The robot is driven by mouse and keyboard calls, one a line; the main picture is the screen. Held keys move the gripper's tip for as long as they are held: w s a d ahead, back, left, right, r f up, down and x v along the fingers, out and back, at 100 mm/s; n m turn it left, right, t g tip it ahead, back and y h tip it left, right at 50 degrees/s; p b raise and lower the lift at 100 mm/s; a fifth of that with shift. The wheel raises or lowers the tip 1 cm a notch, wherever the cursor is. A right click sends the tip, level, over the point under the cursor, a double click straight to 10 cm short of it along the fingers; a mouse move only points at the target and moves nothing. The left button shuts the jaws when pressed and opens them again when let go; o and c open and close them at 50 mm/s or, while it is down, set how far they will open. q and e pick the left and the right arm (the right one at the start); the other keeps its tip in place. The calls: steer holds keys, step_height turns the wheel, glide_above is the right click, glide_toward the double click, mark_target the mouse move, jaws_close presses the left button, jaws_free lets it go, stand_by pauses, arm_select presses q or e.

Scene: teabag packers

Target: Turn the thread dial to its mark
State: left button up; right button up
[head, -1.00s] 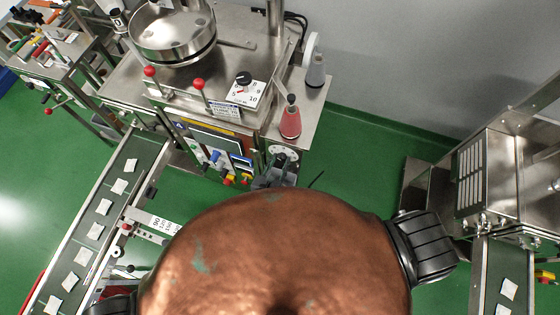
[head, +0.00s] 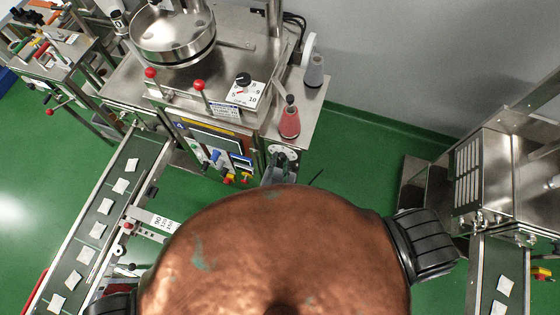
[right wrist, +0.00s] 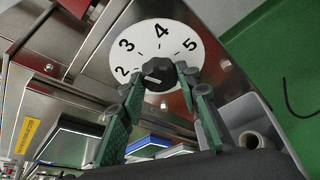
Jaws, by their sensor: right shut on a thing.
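The thread dial is a white round plate (right wrist: 152,38) with black numbers 2 to 5 and a black knob (right wrist: 160,74) at its centre. A pale line on the knob points left, near or just below the 2. In the head view the dial (head: 284,150) is on the front of the machine, low on its right side. My right gripper (right wrist: 158,84) has its green fingers on either side of the knob and is shut on it. In the head view this gripper (head: 281,168) is partly hidden behind my copper-coloured body. My left gripper does not show.
A grey bin (right wrist: 250,115) with a spool (right wrist: 250,140) is beside the gripper. A teabag conveyor (head: 82,232) runs at left.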

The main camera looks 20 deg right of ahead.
steer(key=shift+f+m+t+b, duration=0.15)
steer(key=shift+m+t+b, duration=0.25)
steer(key=shift+m+b, duration=0.4)
steer(key=o, duration=1.2)
steer(key=shift+c, duration=0.2)
steer(key=shift+s, duration=0.1)
steer(key=v, duration=0.7)
steer(key=shift+s, duration=0.25)
steer(key=shift+d, duration=0.1)
